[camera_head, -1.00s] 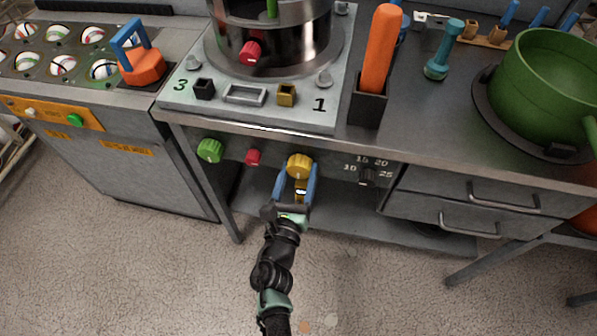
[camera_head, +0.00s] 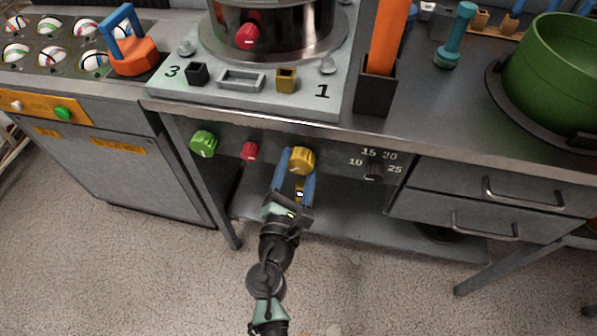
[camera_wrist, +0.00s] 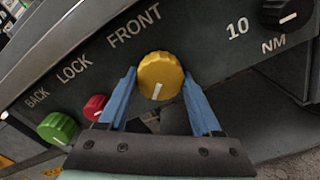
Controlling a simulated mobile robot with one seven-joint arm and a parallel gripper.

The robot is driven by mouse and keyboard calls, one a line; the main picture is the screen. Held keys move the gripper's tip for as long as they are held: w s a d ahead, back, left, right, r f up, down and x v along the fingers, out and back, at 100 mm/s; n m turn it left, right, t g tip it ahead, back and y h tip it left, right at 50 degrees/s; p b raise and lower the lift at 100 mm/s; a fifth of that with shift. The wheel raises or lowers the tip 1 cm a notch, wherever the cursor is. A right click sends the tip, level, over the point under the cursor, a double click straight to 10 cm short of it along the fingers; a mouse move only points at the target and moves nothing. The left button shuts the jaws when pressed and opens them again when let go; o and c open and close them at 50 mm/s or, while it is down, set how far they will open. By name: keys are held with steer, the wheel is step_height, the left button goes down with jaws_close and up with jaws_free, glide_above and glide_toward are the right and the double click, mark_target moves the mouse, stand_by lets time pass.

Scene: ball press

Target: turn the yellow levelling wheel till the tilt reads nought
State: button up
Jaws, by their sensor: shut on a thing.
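The yellow levelling wheel (camera_head: 302,160) is on the front panel under the worktop, marked FRONT in the wrist view. It also fills the middle of the wrist view (camera_wrist: 160,74), with a white mark pointing down. My gripper (camera_head: 297,164) is at the wheel, shut on it, with a blue finger on each side. On the press base (camera_head: 150,97) a small grey framed window (camera_head: 241,79) lies between a black and a yellow block. I cannot read any tilt value there.
The green knob (camera_head: 204,143), labelled BACK, and the red knob (camera_head: 250,150), labelled LOCK, sit left of the wheel. A black dial (camera_head: 374,170) with numbers is on the right, beside drawers (camera_head: 480,184). An open lower shelf (camera_head: 350,222) lies below.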

steer(key=m+b, duration=0.3)
steer(key=m, duration=0.2)
steer(key=shift+f+m, duration=0.15)
steer(key=shift+m, duration=0.15)
steer(key=shift+m+b, duration=1.45)
steer(key=shift+m, duration=0.85)
steer(key=shift+r, duration=0.2)
steer(key=o, duration=1.4)
steer(key=b+v, duration=0.1)
steer(key=v, duration=1.2)
steer(key=shift+a, duration=0.1)
